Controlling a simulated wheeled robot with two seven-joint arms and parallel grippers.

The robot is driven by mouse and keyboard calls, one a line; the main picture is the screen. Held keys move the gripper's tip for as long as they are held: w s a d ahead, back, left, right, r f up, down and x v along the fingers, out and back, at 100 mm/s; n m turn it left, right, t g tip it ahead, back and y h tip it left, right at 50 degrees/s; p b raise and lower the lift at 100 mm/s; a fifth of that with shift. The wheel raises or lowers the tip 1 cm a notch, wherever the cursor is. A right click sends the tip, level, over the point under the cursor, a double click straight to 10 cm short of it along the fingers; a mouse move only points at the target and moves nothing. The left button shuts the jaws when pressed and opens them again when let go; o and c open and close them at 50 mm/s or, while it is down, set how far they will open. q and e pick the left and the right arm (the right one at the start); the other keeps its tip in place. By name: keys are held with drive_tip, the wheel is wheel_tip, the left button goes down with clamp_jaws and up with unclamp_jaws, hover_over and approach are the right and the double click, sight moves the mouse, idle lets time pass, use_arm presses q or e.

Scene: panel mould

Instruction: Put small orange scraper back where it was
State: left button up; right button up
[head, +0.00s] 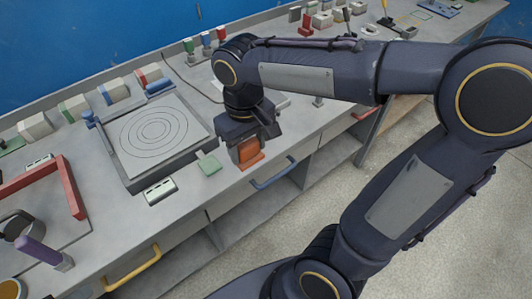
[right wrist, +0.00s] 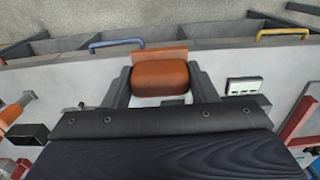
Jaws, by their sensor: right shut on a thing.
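The small orange scraper (head: 250,156) is between the fingers of my right gripper (head: 243,144), at the front edge of the bench. In the right wrist view the scraper (right wrist: 160,78) shows as a rounded orange block with a flat paler strip behind it. The right gripper (right wrist: 159,88) is shut on its two sides. I cannot tell whether the scraper touches the bench top. A flat green piece (head: 208,163) lies on the bench just left of the scraper. My left gripper is not in view.
A grey mould tray (head: 187,154) with concentric rings lies left of the gripper. A white-and-dark block (head: 160,190) sits in front of it. Blue (head: 273,173) and yellow (head: 132,268) drawer handles stick out below the bench edge. A red angled frame (head: 73,190) lies at far left.

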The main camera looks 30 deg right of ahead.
drive_tip(key=w+d+f, duration=0.2)
drive_tip(key=w+f, duration=0.1)
drive_tip(key=w+d+f+p, duration=0.1)
drive_tip(key=w+d+f, duration=0.1)
drive_tip(key=w+f, duration=0.1)
drive_tip(key=w+d+f, duration=0.2)
drive_tip(key=w+d, duration=0.1)
drive_tip(key=w, duration=0.1)
drive_tip(key=shift+w+d+f+p, duration=0.1)
drive_tip(key=shift+w+f+p, duration=0.25)
drive_tip(key=shift+f+p, duration=0.05)
drive_tip(key=shift+w+d+f, duration=0.1)
drive_tip(key=shift+w+f, duration=0.05)
drive_tip(key=shift+f, duration=0.15)
drive_tip(key=f, duration=0.3)
drive_tip(key=shift+w+d+f, duration=0.1)
drive_tip(key=shift+w+f, duration=0.05)
drive_tip(key=shift+w, duration=0.05)
drive_tip(key=shift+f, duration=0.15)
drive_tip(key=shift+f, duration=0.15)
drive_tip(key=o, duration=0.9)
drive_tip(key=shift+o, duration=0.2)
